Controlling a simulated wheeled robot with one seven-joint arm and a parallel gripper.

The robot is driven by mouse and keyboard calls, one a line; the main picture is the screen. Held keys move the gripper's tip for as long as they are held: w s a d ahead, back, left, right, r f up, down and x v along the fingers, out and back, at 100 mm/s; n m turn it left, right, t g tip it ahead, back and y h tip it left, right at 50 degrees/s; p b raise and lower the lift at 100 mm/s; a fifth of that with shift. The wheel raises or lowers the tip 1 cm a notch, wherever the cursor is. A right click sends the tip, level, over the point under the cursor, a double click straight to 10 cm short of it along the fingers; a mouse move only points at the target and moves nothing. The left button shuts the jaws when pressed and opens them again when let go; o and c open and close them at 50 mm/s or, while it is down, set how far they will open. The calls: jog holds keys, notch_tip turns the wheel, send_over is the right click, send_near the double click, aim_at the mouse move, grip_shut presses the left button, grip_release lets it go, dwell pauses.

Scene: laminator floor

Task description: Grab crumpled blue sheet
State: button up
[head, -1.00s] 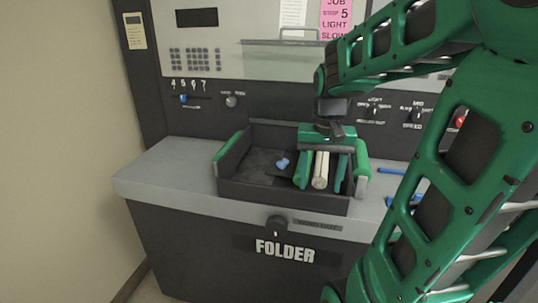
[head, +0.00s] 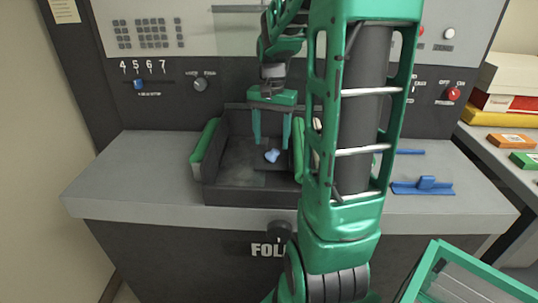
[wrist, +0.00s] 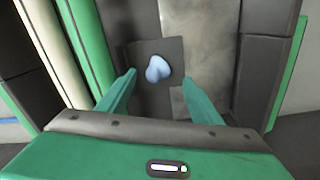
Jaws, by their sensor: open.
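The crumpled blue sheet (head: 272,156) is a small light-blue lump lying on the dark floor of the folder's tray (head: 228,190). In the wrist view the blue sheet (wrist: 158,69) rests on a dark square patch, ahead of my fingertips and roughly between them. My gripper (head: 272,145) is open and empty, with its green fingers pointing down over the tray. In the wrist view my gripper (wrist: 163,85) shows its two fingers apart, with the sheet not touched as far as I can see.
Green side guides (head: 206,146) flank the tray, and a pale roller (wrist: 58,50) lies to one side in the wrist view. A blue bracket (head: 423,186) lies on the counter at right. Boxes (head: 505,90) stand on the far-right shelf.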

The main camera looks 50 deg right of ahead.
aim_at(272, 150)
jog(key=shift+s+a+f, duration=0.1)
jog(key=shift+s+f, duration=0.05)
jog(key=shift+f, duration=0.9)
jog(key=shift+s+f, duration=0.1)
jog(key=shift+f, duration=0.9)
jog(key=c, duration=1.1)
jog(key=shift+r, duration=0.15)
